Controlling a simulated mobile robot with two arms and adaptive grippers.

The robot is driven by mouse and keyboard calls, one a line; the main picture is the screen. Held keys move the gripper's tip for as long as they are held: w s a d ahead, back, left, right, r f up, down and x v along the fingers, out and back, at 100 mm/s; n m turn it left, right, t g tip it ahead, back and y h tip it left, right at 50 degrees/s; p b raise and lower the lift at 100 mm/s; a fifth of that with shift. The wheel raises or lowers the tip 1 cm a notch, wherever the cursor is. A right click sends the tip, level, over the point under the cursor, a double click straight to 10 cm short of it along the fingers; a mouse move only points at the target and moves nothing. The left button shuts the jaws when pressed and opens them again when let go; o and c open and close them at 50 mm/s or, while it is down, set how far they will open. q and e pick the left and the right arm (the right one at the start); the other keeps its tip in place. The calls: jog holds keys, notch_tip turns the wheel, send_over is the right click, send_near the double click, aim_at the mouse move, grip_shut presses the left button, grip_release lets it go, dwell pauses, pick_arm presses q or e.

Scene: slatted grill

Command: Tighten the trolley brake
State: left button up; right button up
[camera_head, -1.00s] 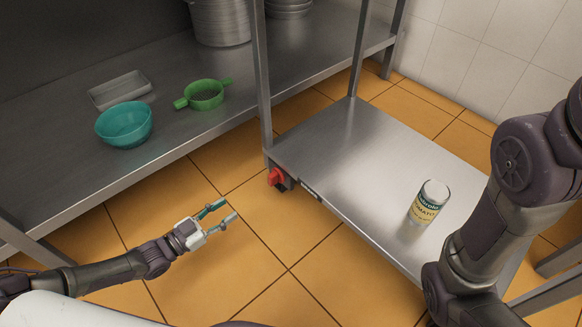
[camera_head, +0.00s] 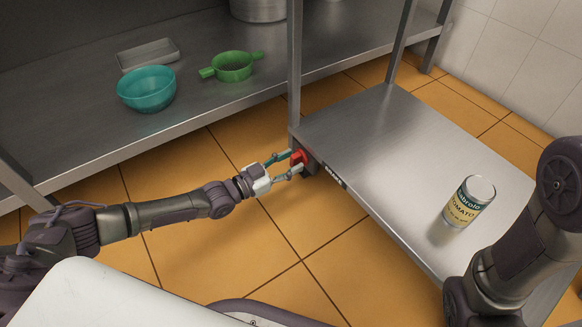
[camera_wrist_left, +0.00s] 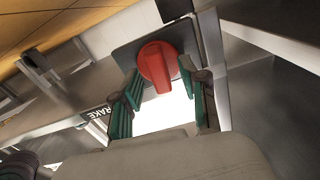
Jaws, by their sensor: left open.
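The trolley (camera_head: 385,135) has a metal shelf, and a red brake knob (camera_head: 298,157) sits on a dark plate at its near left corner. My left gripper (camera_head: 290,164) is open with its teal fingertips at the knob. In the left wrist view the red knob (camera_wrist_left: 157,65) shows between the two open fingers (camera_wrist_left: 160,95), one on each side. I cannot tell whether the fingers touch it. A label ending in "RAKE" (camera_wrist_left: 97,112) is beside it. My right arm comes in at the right edge, and its gripper is out of view.
A tomato can (camera_head: 468,202) stands on the trolley shelf. A steel shelf (camera_head: 60,150) at the left holds a teal bowl (camera_head: 146,90), a green two-handled pan (camera_head: 232,66), a metal tray (camera_head: 148,54) and a pot (camera_head: 258,8). The orange tiled floor (camera_head: 190,255) in front is clear.

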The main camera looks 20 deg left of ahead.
pick_arm(q)
jog(key=shift+w+d, duration=0.2)
jog(key=shift+w, duration=0.1)
grip_shut()
